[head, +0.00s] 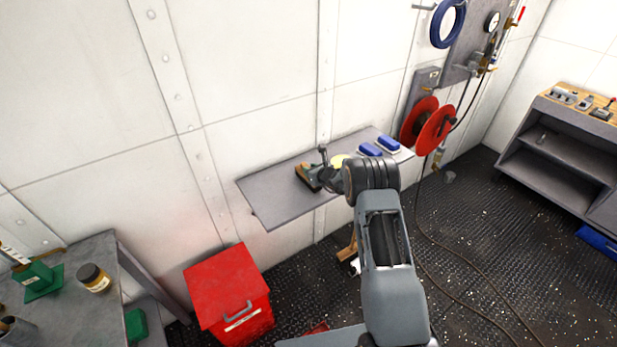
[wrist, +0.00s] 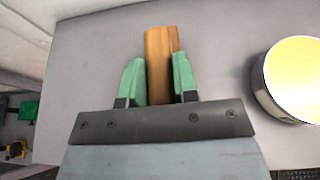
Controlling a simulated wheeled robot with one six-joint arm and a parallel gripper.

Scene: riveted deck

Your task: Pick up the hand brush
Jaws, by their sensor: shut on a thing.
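The hand brush shows as a wooden block in the wrist view (wrist: 159,62), upright in the picture between two green fingers. In the head view a small brown part of it (head: 301,172) shows over the left part of the grey wall shelf (head: 275,200). My gripper (wrist: 160,82) is shut on it, with a finger against each side. In the head view my gripper (head: 311,176) is small and partly hidden by my arm. No bristles show. I cannot tell whether the brush touches the shelf.
A round tin with a yellow top (wrist: 295,80) stands right of my gripper. Two blue-topped blocks (head: 369,150) (head: 388,144) lie farther right on the shelf. A red hose reel (head: 430,127) hangs beyond. A red bin (head: 228,295) stands below left. The shelf's left end is bare.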

